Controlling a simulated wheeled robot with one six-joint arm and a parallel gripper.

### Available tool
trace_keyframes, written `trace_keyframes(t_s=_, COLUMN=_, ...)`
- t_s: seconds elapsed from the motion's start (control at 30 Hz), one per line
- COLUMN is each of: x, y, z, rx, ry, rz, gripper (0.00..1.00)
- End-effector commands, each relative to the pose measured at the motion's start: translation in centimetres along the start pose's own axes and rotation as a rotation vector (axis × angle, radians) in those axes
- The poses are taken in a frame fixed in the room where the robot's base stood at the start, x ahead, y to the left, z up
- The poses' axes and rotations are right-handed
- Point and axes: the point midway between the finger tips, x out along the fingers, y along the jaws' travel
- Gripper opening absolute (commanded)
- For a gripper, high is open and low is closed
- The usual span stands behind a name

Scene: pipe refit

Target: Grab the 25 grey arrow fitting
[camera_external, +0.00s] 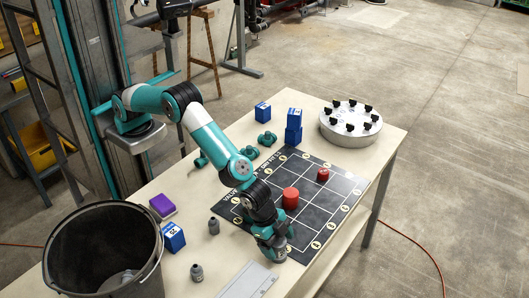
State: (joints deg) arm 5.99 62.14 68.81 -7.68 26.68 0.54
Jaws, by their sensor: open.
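Two small dark grey fittings stand on the table in the external view. One grey fitting (214,225) is near the purple block, and the other grey fitting (196,272) is nearer the front edge. Their numbers and arrows are too small to read, so I cannot tell which is the 25 grey arrow fitting. My gripper (276,252) is open and points down, low over the near edge of the black grid mat (262,208). It is to the right of both grey fittings and apart from them. What lies directly under the jaws is hidden.
Two red cylinders (290,198) stand on the mat. Blue boxes (173,238), teal valves (250,152), a purple block (162,206) and a round white holder (350,126) stand around it. A dark bucket (72,245) is at left; a grey plate (248,281) lies in front.

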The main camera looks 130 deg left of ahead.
Motion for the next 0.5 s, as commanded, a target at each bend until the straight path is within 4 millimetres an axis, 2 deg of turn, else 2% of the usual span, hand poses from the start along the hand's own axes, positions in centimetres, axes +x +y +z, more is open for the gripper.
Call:
trace_keyframes(t_s=0.07, x=0.00, y=0.00, z=0.02, rx=0.000, ry=0.000, rz=0.000, gripper=0.81)
trace_keyframes(t_s=0.3, x=-0.01, y=0.00, z=0.04, rx=0.000, ry=-0.001, rz=0.000, gripper=0.26)
trace_keyframes(t_s=0.5, x=-0.04, y=0.00, z=0.02, rx=0.000, ry=-0.001, rz=0.000, gripper=0.26)
